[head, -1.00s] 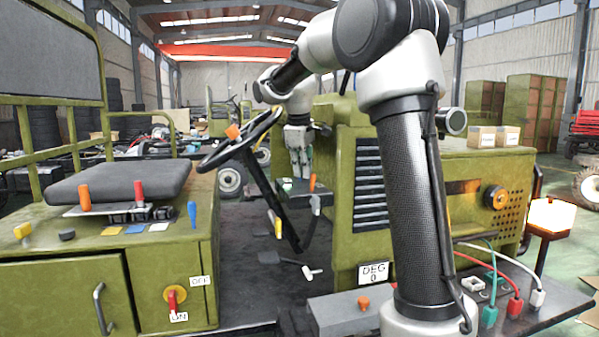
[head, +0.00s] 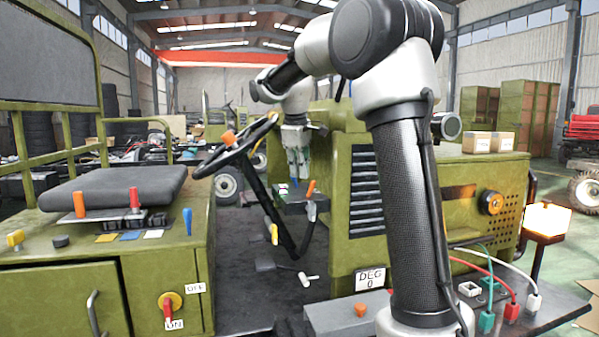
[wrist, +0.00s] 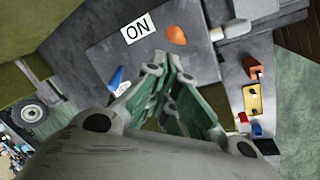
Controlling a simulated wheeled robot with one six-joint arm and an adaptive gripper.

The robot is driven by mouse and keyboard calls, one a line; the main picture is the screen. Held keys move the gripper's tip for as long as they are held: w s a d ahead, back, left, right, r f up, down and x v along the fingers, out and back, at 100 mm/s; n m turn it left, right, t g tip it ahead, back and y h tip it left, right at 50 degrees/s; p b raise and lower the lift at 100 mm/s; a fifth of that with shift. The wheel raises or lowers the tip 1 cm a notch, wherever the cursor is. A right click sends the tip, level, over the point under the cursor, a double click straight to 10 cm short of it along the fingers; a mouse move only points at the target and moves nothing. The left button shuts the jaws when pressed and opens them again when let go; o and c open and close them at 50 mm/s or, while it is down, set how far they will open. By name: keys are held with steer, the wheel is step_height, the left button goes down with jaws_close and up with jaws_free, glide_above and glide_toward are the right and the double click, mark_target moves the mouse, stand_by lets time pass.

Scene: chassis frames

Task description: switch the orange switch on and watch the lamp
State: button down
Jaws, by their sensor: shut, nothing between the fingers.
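An orange switch (head: 311,187) stands up from a small dark grey panel (head: 292,207) beyond the steering wheel. In the wrist view its rounded orange tip (wrist: 176,35) shows beside a white ON label (wrist: 138,29). My gripper (head: 299,176) points down over this panel, just left of the orange switch in the head view. In the wrist view the fingertips (wrist: 162,62) are together and empty, apart from the switch tip in the picture. The lamp (head: 547,218) stands on a post at the right and glows pale yellow-white.
The steering wheel (head: 236,148) is left of my gripper. A blue lever (wrist: 119,80) is close to the fingers. The left console holds an orange lever (head: 79,204), a red lever (head: 134,198) and a red rotary switch (head: 169,304). Cables run along the right shelf.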

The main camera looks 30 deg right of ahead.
steer(key=v, duration=1.2)
step_height(320, 180, down, 7)
steer(key=a+m, duration=0.1)
steer(key=m, duration=0.2)
steer(key=s+f+m, duration=0.1)
steer(key=s+f, duration=0.3)
steer(key=s, duration=0.6)
steer(key=s+f+m+t+y, duration=0.1)
steer(key=s+f, duration=0.4)
steer(key=s, duration=0.5)
steer(key=s+f+m+t+y, duration=0.1)
steer(key=s+f, duration=0.4)
steer(key=s, duration=0.5)
steer(key=shift+s+a+f+m, duration=0.15)
steer(key=shift+s+a+m, duration=0.1)
steer(key=shift+m, duration=0.35)
